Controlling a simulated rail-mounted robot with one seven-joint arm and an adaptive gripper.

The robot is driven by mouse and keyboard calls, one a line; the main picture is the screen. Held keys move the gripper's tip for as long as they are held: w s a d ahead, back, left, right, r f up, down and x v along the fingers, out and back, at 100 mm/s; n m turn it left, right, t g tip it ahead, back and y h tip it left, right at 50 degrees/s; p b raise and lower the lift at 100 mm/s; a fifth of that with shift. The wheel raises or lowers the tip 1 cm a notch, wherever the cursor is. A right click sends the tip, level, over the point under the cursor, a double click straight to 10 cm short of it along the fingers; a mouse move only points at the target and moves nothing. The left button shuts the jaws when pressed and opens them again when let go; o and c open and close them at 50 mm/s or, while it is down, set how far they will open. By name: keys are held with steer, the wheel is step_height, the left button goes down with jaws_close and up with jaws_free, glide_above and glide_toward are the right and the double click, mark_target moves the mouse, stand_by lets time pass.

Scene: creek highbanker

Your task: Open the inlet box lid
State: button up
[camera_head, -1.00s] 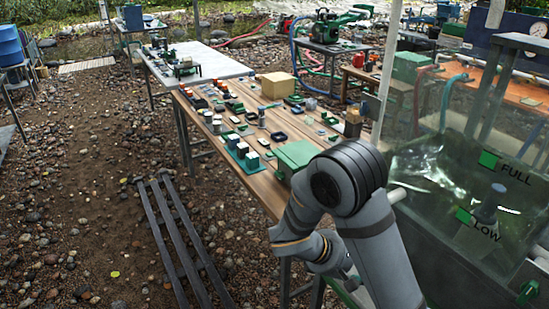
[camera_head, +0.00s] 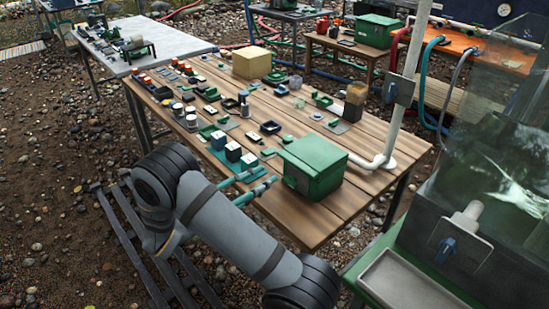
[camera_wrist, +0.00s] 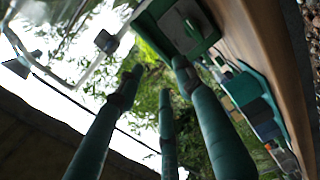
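A green box (camera_head: 314,168) with a green lid (camera_head: 318,150) stands on the wooden table near its front right end. I take it as the inlet box; no label is readable. The lid lies down, shut. A grey plate shows on its front face. My gripper (camera_head: 260,178) is just left of the box, its teal fingers apart and pointing at that face. In the wrist view my gripper (camera_wrist: 158,76) is open and empty, with the box (camera_wrist: 178,24) at its upper right. I cannot tell whether a fingertip touches the box.
Small parts and teal-based blocks (camera_head: 232,155) crowd the wooden table (camera_head: 310,225) left of the box. A white pipe (camera_head: 388,160) rises close to its right. A clear-walled tank (camera_head: 500,190) stands at the right. The table's front edge is bare.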

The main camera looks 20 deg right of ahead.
mark_target(294, 164)
steer(key=x, duration=0.8)
steer(key=shift+s+d, duration=0.25)
steer(key=shift+d, duration=0.15)
steer(key=shift+w+d, duration=0.25)
steer(key=shift+d, duration=0.4)
steer(key=shift+c, duration=1.4)
jaws_close()
